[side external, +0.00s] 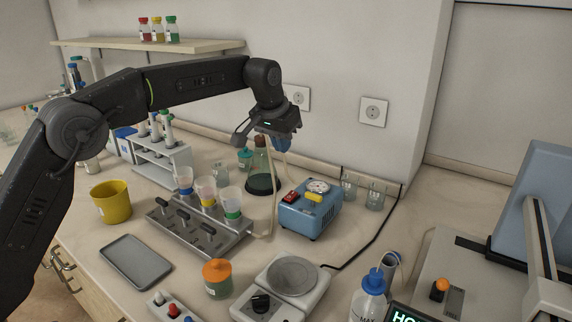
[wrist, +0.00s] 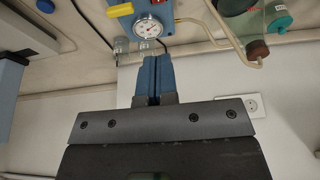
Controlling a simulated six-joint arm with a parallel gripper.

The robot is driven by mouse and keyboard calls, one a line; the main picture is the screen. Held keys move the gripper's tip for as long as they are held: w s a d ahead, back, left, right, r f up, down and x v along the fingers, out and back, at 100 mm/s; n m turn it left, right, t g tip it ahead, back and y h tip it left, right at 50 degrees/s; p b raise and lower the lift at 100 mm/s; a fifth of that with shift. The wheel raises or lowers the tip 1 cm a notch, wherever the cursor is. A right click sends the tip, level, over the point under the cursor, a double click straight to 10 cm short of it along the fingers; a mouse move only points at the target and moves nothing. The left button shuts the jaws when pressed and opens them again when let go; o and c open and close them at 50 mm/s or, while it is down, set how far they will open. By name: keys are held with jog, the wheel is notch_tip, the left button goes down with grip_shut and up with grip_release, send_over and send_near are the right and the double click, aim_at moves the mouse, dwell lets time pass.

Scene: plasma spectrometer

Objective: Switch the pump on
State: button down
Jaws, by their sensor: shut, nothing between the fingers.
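The pump (side external: 310,216) is a blue box on the bench with a round white gauge (side external: 318,187), a red switch (side external: 290,197) and a yellow part (side external: 314,197) on top. I cannot tell the switch's position. In the wrist view the pump (wrist: 128,24) is cut off by the top edge. Its gauge (wrist: 149,28) and yellow part (wrist: 120,10) show, and only a sliver of red. My gripper (side external: 281,146), with blue fingers, is shut and empty. It hangs above and behind the pump, apart from it. The fingers (wrist: 153,62) meet in the wrist view.
A stoppered flask (side external: 262,170) with a tube stands left of the pump. Small glass jars (side external: 376,195) stand at its right near the wall. A wall socket (side external: 373,111) is behind.

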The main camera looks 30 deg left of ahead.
aim_at(291, 194)
jog(key=shift+w, duration=0.15)
jog(key=x, duration=1.4)
jog(key=shift+s, duration=0.4)
jog(key=shift+f, duration=0.1)
jog(key=shift+w+f, duration=0.25)
jog(key=shift+f, duration=0.15)
jog(key=shift+s+f, duration=0.1)
jog(key=shift+s, duration=0.8)
